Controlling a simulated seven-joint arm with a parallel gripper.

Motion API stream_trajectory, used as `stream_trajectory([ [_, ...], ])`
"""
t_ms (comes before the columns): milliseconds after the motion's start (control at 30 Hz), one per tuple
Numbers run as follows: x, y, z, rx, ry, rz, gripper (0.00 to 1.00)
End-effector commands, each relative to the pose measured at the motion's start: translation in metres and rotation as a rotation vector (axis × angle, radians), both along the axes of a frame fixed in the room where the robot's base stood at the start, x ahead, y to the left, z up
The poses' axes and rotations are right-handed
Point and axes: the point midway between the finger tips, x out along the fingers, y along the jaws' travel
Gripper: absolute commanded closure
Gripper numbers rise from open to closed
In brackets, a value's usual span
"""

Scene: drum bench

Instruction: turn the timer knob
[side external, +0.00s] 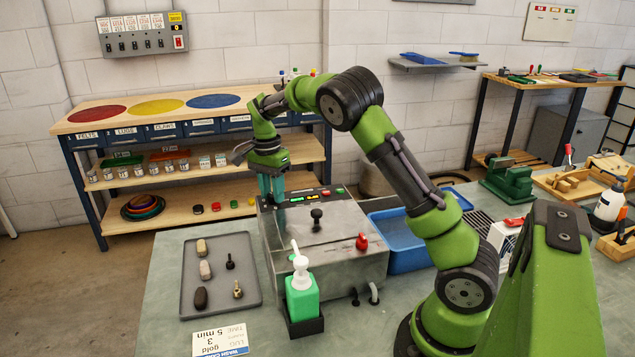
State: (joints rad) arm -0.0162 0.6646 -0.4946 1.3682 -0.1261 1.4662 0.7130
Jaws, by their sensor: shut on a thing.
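A grey metal machine (345,262) stands on the bench, with a control panel along its back edge. The panel has lit displays (304,198) in red and green, and small red and green buttons to their right. My gripper (273,200) points down at the left end of this panel. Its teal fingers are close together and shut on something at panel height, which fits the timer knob. The knob itself is hidden by the fingers, so its angle cannot be seen. A black knob (316,214) stands on the lid, and a red knob (362,242) is at the front right.
A grey tray (221,292) with stones and small fittings lies left of the machine. A green bottle with a white pump (301,298) stands close in front. A blue bin (408,262) is on the right. A card (220,341) lies at the front.

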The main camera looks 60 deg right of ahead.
Motion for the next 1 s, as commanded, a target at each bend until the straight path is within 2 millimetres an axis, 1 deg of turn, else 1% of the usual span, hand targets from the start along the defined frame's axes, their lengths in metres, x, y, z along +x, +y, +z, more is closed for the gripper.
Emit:
stream_trajectory([
  [200,0.0004,-0.0008,0.0022,-0.001,-0.003,-0.192,0.98],
  [500,0.0004,-0.0007,0.0023,0.0,-0.003,-0.386,0.98],
  [700,0.0003,-0.0008,0.0022,0.0,-0.002,-0.454,0.98],
  [1000,0.0002,-0.001,0.0022,0.001,-0.002,-0.484,0.98],
])
